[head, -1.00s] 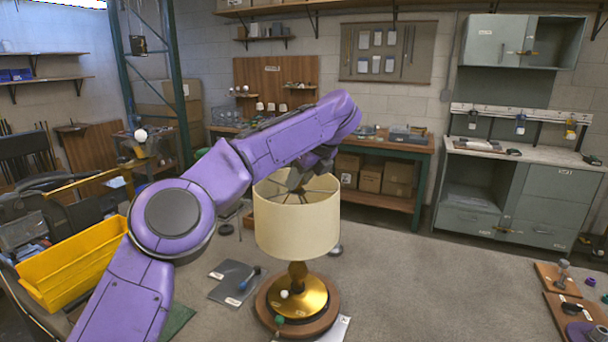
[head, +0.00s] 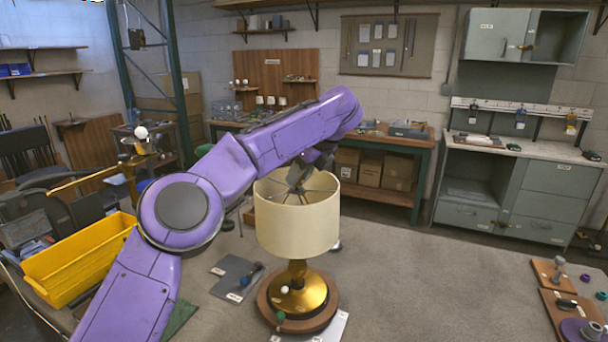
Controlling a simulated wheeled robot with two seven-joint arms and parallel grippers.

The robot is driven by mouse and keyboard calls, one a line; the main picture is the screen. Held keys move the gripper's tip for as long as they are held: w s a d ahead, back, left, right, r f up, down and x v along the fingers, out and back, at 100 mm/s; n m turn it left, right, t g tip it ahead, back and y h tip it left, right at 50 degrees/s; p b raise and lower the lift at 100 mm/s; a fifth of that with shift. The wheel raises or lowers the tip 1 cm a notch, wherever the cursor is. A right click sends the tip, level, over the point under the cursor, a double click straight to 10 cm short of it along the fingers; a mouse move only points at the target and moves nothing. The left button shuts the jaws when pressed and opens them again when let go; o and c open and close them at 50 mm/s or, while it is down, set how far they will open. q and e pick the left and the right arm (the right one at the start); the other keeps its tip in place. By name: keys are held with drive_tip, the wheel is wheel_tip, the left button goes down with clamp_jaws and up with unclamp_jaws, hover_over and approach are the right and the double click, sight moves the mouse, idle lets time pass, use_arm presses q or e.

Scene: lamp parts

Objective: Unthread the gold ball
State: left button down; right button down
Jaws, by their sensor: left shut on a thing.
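The lamp stands upright on the table, with a cream shade (head: 297,225), a gold stem and body (head: 299,293) and a round wooden base (head: 320,321). The shade's top is open and dark spokes (head: 318,191) run to its middle. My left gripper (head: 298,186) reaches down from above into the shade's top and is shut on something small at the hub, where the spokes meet. The gold ball itself cannot be made out; the fingers and wrist cover that spot. My right gripper is not in view.
A yellow bin (head: 80,262) stands at the left. Wooden boards with parts (head: 570,308) are at the right edge. The table between lamp and boards is clear.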

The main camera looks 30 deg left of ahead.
use_arm(q)
drive_tip(key=shift+r, duration=0.25)
drive_tip(key=shift+r, duration=0.1)
drive_tip(key=shift+r+p, duration=0.75)
drive_tip(key=shift+p, duration=0.2)
wheel_tip(320, 180, up, 4)
drive_tip(key=p, duration=0.4)
drive_tip(key=shift+r, duration=0.1)
